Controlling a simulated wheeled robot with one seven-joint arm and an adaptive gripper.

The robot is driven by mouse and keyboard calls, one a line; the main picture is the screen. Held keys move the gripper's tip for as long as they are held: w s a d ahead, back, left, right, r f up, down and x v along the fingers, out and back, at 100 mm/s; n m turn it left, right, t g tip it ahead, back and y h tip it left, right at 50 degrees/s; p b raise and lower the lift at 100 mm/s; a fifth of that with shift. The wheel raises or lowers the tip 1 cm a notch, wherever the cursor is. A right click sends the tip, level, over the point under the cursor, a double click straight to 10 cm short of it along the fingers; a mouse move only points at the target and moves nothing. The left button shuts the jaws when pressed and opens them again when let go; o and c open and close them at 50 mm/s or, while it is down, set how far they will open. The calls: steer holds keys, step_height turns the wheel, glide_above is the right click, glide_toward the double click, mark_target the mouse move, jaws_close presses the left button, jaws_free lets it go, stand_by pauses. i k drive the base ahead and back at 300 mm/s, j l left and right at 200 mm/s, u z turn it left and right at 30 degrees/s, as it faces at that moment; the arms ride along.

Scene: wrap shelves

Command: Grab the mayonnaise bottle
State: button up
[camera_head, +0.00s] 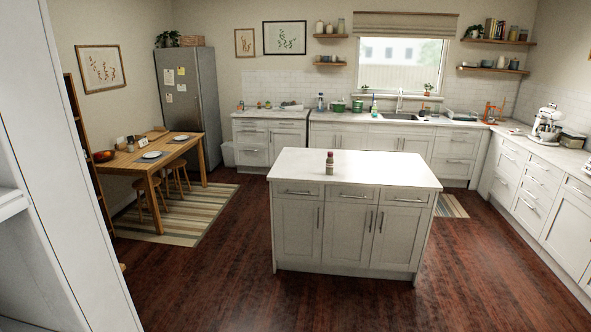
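A small bottle (330,163) stands upright on the white top of the kitchen island (390,168), near its front edge and left of the middle. It has a dark reddish cap and a body with a label too small to read, so I cannot tell for sure that it is the mayonnaise. Nothing on the island top touches it. My gripper is not in view.
A tall white panel (70,180) fills the left foreground. The dark wood floor (200,275) around the island is clear. A dining table (150,155) with stools stands at left by a grey fridge (188,95). Counters (540,150) line the back and right.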

mark_target(330, 160)
steer(key=i, duration=0.95)
steer(key=i+u, duration=0.1)
steer(key=i, duration=0.9)
steer(key=i+l, duration=0.15)
steer(key=i, duration=0.8)
steer(key=i+l, duration=0.15)
steer(key=i, duration=0.85)
steer(key=j+u, duration=0.05)
